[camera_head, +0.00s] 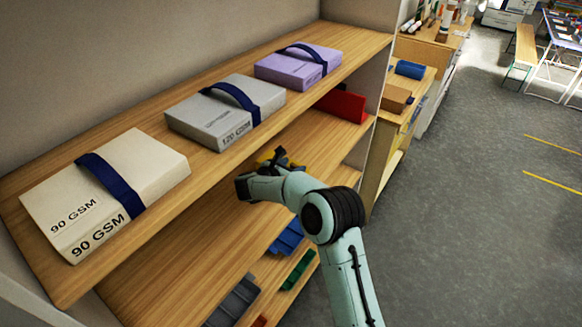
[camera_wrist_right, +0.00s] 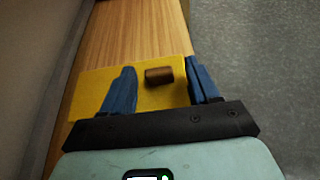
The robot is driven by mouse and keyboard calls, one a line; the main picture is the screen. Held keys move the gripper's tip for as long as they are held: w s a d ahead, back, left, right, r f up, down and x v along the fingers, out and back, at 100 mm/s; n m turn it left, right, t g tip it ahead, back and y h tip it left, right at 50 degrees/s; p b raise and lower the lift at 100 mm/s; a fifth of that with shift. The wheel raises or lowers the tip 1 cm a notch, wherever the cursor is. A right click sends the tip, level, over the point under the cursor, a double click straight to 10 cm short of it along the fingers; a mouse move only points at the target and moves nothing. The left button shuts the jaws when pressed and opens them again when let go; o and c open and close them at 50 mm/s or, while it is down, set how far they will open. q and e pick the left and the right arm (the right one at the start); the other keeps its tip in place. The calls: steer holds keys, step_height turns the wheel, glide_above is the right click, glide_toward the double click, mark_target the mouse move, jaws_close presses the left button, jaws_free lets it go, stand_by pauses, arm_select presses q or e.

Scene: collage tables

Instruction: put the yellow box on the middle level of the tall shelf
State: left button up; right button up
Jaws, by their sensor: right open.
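The yellow box (camera_wrist_right: 94,88) lies on a wooden shelf board in the right wrist view, with a brown knob-like grip (camera_wrist_right: 158,75) on its top. In the head view only a small yellow part (camera_head: 265,157) shows behind my right gripper (camera_head: 275,160), on the middle level of the tall shelf (camera_head: 322,160). My right gripper (camera_wrist_right: 160,68) is open, with its blue fingers on either side of the brown grip and a gap to each. Most of the box is hidden in the head view. My left gripper is not in view.
The top board holds a cream box (camera_head: 150,165), a grey box (camera_head: 205,115) and a purple box (camera_head: 290,68), all strapped. A red object (camera_head: 343,104) stands farther along the middle level. Blue (camera_head: 288,238) and green (camera_head: 298,270) items lie lower. Open floor (camera_head: 470,220) is right.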

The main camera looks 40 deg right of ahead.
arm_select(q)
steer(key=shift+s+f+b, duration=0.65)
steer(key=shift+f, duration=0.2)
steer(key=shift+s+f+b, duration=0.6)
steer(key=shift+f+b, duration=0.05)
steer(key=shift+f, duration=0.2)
arm_select(e)
steer(key=v, duration=1.2)
